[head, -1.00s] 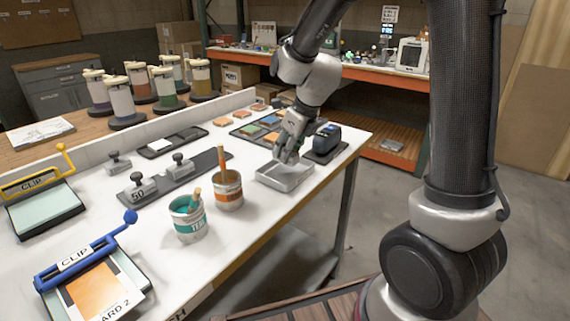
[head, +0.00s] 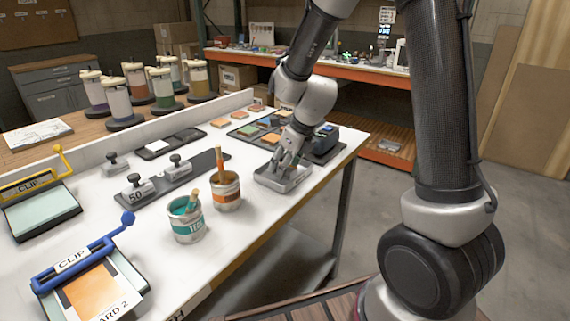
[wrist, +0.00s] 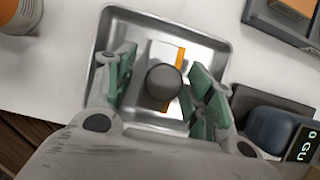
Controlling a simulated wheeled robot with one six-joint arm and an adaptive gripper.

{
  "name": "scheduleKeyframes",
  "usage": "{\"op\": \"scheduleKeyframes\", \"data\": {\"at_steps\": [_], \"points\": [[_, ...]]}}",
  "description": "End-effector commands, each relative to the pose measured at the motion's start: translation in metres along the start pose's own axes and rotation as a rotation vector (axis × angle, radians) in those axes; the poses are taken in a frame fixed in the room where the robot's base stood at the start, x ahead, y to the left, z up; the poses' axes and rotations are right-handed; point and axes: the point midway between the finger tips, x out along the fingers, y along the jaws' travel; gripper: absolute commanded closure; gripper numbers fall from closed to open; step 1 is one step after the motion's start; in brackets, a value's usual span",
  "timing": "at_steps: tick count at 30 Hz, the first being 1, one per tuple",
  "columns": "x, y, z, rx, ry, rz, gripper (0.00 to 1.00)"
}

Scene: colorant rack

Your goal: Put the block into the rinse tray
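The rinse tray (head: 272,184) is a shallow metal tray near the right edge of the white table. It also fills the middle of the wrist view (wrist: 122,25). My gripper (head: 288,167) reaches down into it. In the wrist view the block, a pale piece with an orange strip (wrist: 180,58) and a dark round knob (wrist: 163,82), is within the tray's outline. The green-padded fingers (wrist: 163,88) stand on either side of the knob, with a gap visible at the left. In the head view the fingers hide the block. Whether it rests on the tray floor is hard to tell.
A dark device with a display (wrist: 290,135) stands close to the tray's right. An orange-labelled pot (head: 226,192) and a teal pot (head: 187,220), each with a tool sticking out, stand left. A dark rack of coloured tiles (head: 250,131) lies behind.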

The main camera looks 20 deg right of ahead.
Motion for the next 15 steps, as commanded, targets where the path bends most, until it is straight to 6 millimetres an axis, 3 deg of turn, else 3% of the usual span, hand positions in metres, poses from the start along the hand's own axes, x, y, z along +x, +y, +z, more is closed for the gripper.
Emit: {"op": "scheduleKeyframes", "data": {"at_steps": [8, 15], "points": [[-0.008, 0.0, 0.002, 0.001, -0.002, 0.0, 0.47], [-0.057, 0.0, 0.002, -0.002, -0.005, -0.003, 0.47]]}}
